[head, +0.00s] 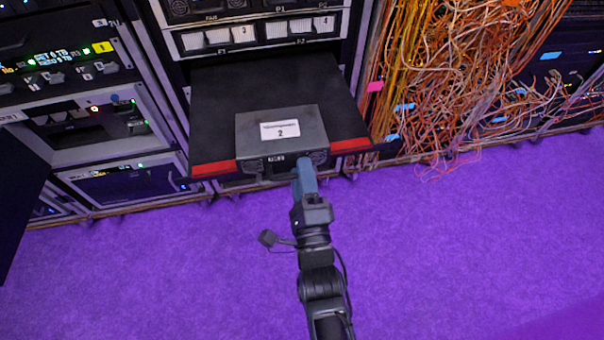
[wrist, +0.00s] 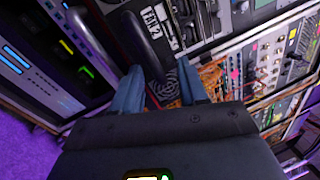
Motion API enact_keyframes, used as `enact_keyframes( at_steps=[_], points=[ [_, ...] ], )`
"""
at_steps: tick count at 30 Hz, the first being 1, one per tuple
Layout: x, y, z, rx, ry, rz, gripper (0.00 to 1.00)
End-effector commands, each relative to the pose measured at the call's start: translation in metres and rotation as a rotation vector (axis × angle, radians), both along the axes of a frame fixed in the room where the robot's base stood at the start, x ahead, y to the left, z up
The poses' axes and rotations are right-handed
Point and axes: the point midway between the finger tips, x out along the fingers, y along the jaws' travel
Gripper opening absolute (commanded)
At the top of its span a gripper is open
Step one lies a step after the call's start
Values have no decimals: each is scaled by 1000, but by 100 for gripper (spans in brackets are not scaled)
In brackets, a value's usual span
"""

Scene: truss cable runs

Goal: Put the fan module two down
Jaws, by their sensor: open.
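The fan module two (head: 283,133) is a dark grey box with a white label marked 2 on top. It rests near the front edge of a black pulled-out shelf (head: 225,100) with red strips along its front. My gripper (head: 304,168) is at the module's front face, its blue fingers close to or around the front handle. In the wrist view the fingers (wrist: 160,82) stand apart, with the dark handle (wrist: 146,42) and a round grille between and beyond them. Whether the fingers touch the handle cannot be told.
Rack units (head: 255,32) with numbered white modules stand above the shelf. Another rack (head: 105,125) with lit panels is at left. Tangled orange cables (head: 450,80) hang just right of the shelf. The purple floor (head: 480,260) in front is clear.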

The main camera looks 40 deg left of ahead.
Motion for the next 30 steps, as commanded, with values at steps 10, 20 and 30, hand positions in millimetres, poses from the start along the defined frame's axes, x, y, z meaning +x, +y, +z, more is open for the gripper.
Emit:
enact_keyframes(
  at_steps=[10,20,30],
  points=[
    [-7,-8,-1,-2,2,0,43],
    [-52,-56,-16,-2,2,0,43],
    [-79,-84,-23,-1,1,0,43]
  ],
)
